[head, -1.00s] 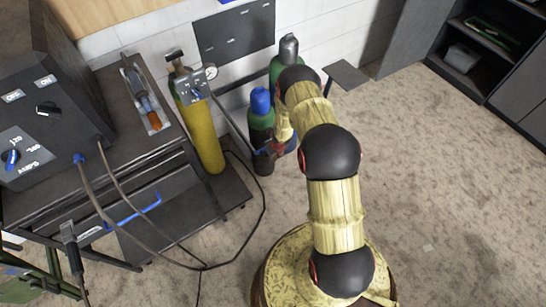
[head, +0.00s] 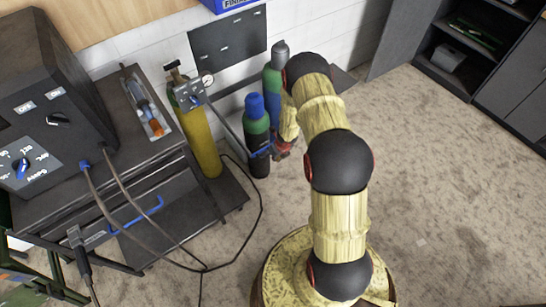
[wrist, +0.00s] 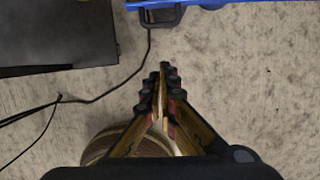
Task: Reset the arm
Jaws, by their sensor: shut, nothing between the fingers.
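My arm (head: 338,160) rises from my round base in the head view and bends over at the top, away from the camera. My gripper (wrist: 163,70) is in the middle of the wrist view, with its fingers together and nothing between them. Bare carpet lies beneath it. In the head view my gripper is mostly hidden behind the arm links, close to the gas cylinders as seen from here.
A dark cart (head: 150,170) with a welding machine (head: 45,100) stands at left, its cables hanging to the floor. A yellow cylinder (head: 200,140) and a blue-capped cylinder (head: 256,130) stand near the wall. Open carpet (head: 450,190) lies at right.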

